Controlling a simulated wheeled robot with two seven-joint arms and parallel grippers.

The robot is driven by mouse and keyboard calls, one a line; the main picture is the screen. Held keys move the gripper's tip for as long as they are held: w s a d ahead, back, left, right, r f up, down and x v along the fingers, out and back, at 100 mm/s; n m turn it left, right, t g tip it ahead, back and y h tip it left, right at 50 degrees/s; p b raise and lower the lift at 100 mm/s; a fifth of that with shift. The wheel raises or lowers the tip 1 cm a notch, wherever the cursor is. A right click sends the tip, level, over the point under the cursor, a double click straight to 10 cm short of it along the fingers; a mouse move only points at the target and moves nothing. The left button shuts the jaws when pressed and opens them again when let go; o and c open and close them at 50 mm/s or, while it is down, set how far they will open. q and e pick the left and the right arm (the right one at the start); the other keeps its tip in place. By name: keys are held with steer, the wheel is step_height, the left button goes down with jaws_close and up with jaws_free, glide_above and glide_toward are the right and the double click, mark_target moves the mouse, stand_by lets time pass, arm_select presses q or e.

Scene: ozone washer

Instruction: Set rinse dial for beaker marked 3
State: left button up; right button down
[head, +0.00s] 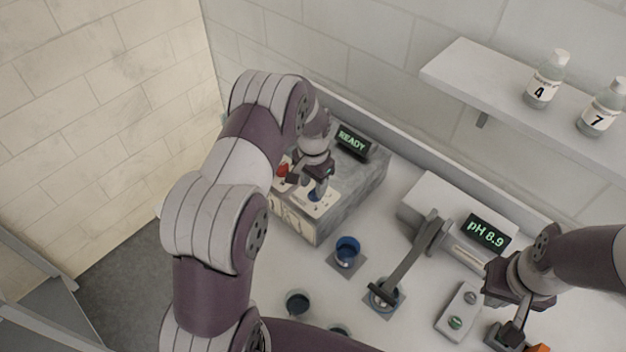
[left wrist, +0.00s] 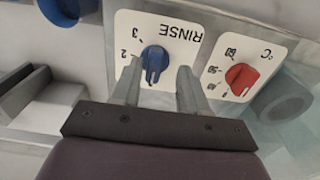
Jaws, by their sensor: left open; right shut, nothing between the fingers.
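The washer (head: 330,215) is a grey box with a READY display (head: 353,141). Its blue rinse dial (left wrist: 154,60) sits on a white panel marked RINSE, seen upside down in the left wrist view, with 3 and 2 legible beside it. I cannot tell which mark the dial points to. My left gripper (left wrist: 159,82) is open, its fingers on either side of the blue dial; contact is unclear. The dial also shows in the head view (head: 315,194), partly under the gripper. My right gripper (head: 508,334) is shut and empty at the lower right. No beaker number is readable.
A red °C dial (left wrist: 241,77) is beside the rinse panel. A blue beaker (head: 347,250) stands before the washer, with other small beakers nearer. A pH meter (head: 487,232) reads 8.9, its arm over a beaker. Bottles 4 (head: 543,84) and 7 (head: 600,112) stand on a shelf.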

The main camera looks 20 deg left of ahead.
arm_select(q)
steer(key=shift+s+d+f, duration=0.15)
steer(key=shift+d+f, duration=0.05)
steer(key=shift+s+d+f, duration=0.1)
steer(key=shift+d+f, duration=0.05)
steer(key=shift+d, duration=0.15)
steer(key=shift+a+f, duration=0.1)
steer(key=shift+a, duration=0.05)
steer(key=shift+c, duration=0.9)
steer(key=shift+a, duration=0.1)
steer(key=c, duration=0.5)
jaws_close()
arm_select(e)
steer(key=shift+s+d+r, duration=0.1)
steer(key=shift+d, duration=0.25)
